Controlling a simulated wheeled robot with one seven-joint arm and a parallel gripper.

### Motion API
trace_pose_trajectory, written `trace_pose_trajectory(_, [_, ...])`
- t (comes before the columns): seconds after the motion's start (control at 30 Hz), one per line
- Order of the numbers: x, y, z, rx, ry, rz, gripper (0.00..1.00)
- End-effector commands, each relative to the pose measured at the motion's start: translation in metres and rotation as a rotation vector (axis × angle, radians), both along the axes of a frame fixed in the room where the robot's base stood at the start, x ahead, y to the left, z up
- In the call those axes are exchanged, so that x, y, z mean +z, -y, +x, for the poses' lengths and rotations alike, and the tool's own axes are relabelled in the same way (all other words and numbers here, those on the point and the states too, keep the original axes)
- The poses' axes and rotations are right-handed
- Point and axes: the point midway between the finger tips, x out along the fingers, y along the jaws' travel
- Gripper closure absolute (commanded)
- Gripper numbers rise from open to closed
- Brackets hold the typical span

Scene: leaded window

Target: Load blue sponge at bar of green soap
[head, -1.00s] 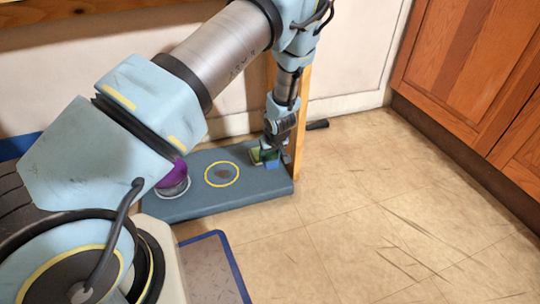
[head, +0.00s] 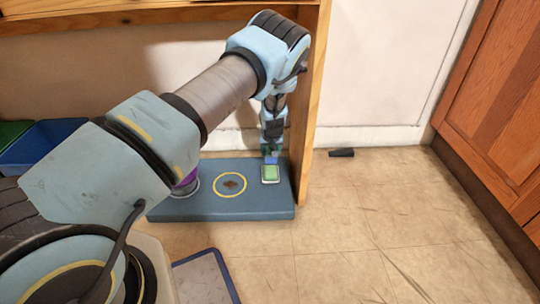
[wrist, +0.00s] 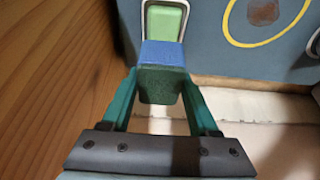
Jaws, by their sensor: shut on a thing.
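The blue sponge (wrist: 162,53), with a dark green underside or pad, is between the teal fingers of my gripper (wrist: 161,82) in the wrist view. My gripper is shut on it. In the head view the sponge (head: 271,159) is a small blue patch under my gripper (head: 271,152). The bar of green soap (head: 270,173) lies in a pale-rimmed dish on the blue-grey board, just in front of the sponge. In the wrist view the soap (wrist: 164,22) is directly beyond the sponge, its near edge hidden. I cannot tell whether they touch.
The blue-grey board (head: 215,207) carries a yellow ring (head: 230,195) around a brown patch, and a purple object (head: 187,180) partly behind my arm. A wooden post (head: 308,120) stands close at the board's right.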

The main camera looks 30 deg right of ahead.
Motion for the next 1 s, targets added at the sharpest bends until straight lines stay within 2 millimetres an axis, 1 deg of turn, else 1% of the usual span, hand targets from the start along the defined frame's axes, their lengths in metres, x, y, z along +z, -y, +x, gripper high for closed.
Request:
trace_pose_trajectory(0.27, [-0.016,0.0,0.0,-0.004,-0.001,0.002,0.84])
trace_pose_trajectory(0.6, [-0.051,0.0,0.0,-0.004,0.0,0.002,0.84])
trace_pose_trajectory(0.7, [-0.058,0.0,0.0,-0.003,0.0,0.001,0.84])
trace_pose_trajectory(0.8, [-0.061,0.0,0.0,-0.002,-0.001,0.001,0.84])
trace_pose_trajectory(1.0, [-0.06,0.0,0.0,-0.002,-0.001,0.001,0.84])
